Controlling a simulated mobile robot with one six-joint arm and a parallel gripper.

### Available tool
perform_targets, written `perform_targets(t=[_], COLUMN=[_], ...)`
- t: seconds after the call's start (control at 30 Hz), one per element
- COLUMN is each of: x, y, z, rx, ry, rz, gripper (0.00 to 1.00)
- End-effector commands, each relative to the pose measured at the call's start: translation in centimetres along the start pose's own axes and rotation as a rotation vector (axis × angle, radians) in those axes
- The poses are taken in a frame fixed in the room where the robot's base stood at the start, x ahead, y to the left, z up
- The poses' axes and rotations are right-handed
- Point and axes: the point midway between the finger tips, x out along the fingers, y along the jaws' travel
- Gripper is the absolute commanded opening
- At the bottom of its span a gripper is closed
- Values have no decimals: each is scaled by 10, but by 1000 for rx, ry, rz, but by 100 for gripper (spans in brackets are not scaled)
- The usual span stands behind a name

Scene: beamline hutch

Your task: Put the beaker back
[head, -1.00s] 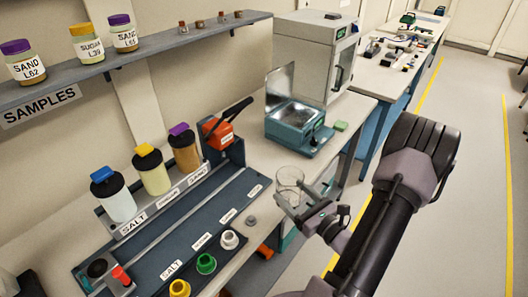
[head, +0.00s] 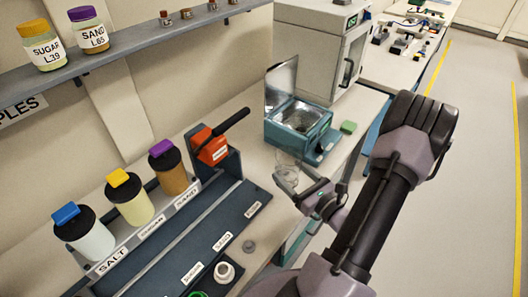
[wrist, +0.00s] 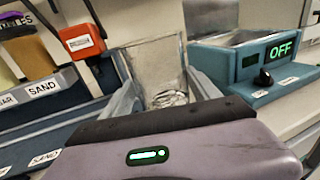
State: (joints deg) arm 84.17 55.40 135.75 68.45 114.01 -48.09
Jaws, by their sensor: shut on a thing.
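The clear glass beaker (head: 287,163) is held over the near edge of the bench, in front of the teal device. In the wrist view the beaker (wrist: 155,65) stands between the two grey fingers, and some pale contents or reflections show low in it. My gripper (head: 290,180) is shut on the beaker. The beaker's base is hidden behind the gripper, and I cannot tell how high it is above the bench.
The teal device (head: 299,125) has an open lid and reads OFF in the wrist view (wrist: 281,50). A green block (head: 348,127) lies beside it. A dark rack (head: 190,235) with labelled slots and a red-orange device (head: 211,147) are at left. Several capped bottles stand behind the rack.

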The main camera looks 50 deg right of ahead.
Motion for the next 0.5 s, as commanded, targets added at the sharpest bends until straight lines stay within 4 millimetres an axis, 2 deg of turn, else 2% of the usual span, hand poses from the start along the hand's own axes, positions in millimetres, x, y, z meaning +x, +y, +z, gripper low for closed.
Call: perform_targets(t=[0.27,0.5], x=[52,111], y=[-7,-17], z=[-6,-12], rx=[-4,-4], ry=[-2,-2], rz=[6,5], gripper=[17,17])
